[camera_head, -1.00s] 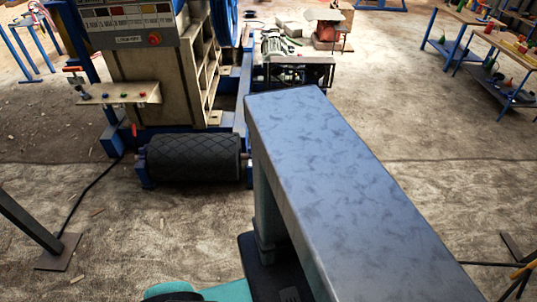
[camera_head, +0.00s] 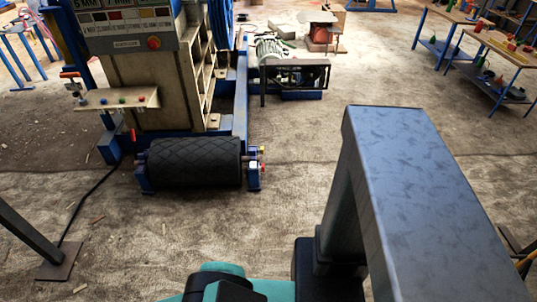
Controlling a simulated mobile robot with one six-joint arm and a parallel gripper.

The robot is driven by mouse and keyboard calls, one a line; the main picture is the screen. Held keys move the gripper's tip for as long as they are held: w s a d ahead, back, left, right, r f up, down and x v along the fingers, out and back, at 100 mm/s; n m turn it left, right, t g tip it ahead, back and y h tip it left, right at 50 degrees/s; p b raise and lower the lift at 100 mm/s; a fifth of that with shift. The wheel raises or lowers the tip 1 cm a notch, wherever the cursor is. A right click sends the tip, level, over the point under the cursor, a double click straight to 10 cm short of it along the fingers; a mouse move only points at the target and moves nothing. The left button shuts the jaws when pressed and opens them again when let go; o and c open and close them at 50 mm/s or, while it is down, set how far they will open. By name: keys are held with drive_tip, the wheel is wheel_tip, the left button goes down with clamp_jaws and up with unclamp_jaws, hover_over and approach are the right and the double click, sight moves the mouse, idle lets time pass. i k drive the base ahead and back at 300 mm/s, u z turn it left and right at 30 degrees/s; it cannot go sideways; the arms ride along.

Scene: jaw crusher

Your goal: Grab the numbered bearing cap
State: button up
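I cannot make out a numbered bearing cap in this view. The jaw crusher (camera_head: 145,75) stands at the upper left, beige with blue framing. At its foot a black roller with a diamond pattern (camera_head: 195,163) lies across a blue frame. A bearing mount (camera_head: 254,172) with small yellowish and red parts sits at the roller's right end; no number can be read on it. My arm's large grey link fills the lower right. My gripper is not in view.
A motor assembly (camera_head: 290,70) stands behind the crusher. Workbenches with small coloured items (camera_head: 500,48) are at the upper right. A dark post on a base plate (camera_head: 58,262) and a black cable are at the left. Open floor lies between roller and benches.

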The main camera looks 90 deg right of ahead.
sight(253, 152)
drive_tip(key=u, duration=0.45)
drive_tip(key=k, duration=0.15)
drive_tip(key=z, duration=2.1)
drive_tip(key=k, duration=0.65)
drive_tip(key=u, duration=0.3)
drive_tip(key=i, duration=1.65)
drive_tip(key=z, duration=0.2)
